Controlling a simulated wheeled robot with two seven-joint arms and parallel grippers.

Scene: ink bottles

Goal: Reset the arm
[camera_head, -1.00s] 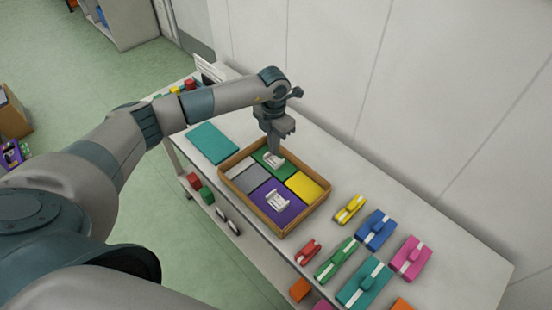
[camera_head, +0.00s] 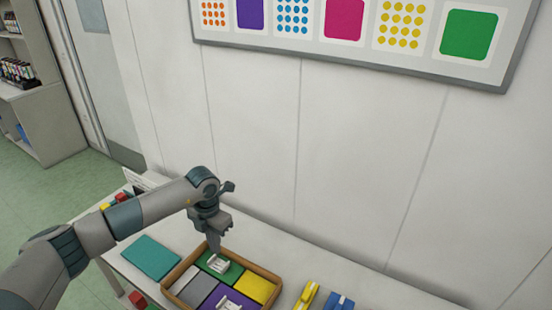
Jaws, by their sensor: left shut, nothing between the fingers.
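My left arm comes in from the left, and its gripper (camera_head: 216,247) points down over the open wooden tray (camera_head: 270,273). The gripper is shut and empty, just above the green pad (camera_head: 230,273) at the tray's back. A small white piece (camera_head: 219,264) lies on the green pad right below the fingertips; I cannot tell whether they touch it. The tray also holds a yellow pad (camera_head: 256,288), a grey pad (camera_head: 199,289) and a purple pad (camera_head: 215,300). Another white piece (camera_head: 229,305) lies on the purple pad. My right gripper is not in view.
The tray stands on a pale table (camera_head: 262,251) against a white wall. A teal pad (camera_head: 151,257) lies left of the tray; yellow (camera_head: 308,296) and blue (camera_head: 340,302) items lie to its right. A board of coloured cards (camera_head: 350,35) hangs above.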

